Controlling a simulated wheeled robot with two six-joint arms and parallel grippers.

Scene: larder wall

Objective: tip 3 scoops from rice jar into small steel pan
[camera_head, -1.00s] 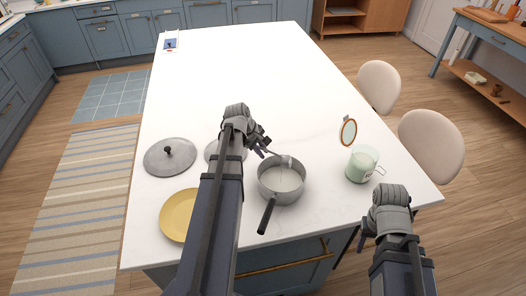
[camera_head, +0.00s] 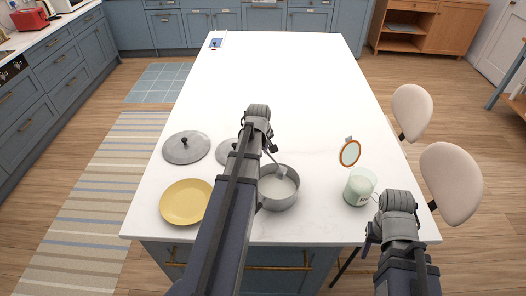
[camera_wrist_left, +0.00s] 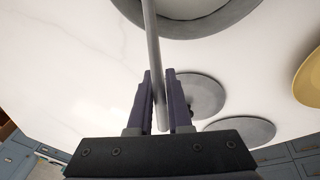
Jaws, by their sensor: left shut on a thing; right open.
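My left gripper (camera_head: 268,149) is shut on the thin grey handle of a scoop (camera_head: 281,173). The handle also shows between the fingers in the left wrist view (camera_wrist_left: 155,70). The scoop's head is over the steel pan (camera_head: 290,202). Pale contents show in the pan, and my left arm hides its handle. The rice jar (camera_head: 359,188), pale green glass with white contents, stands to the pan's right. Its round orange-rimmed lid (camera_head: 350,153) stands up behind the jar's mouth. My right gripper (camera_head: 371,236) is open and empty near the island's front right edge, below the jar.
A large grey lid (camera_head: 186,148) and a smaller one (camera_head: 228,152), partly hidden by my arm, lie left of the pan. A yellow plate (camera_head: 186,203) lies at the front left. Two chairs stand at right.

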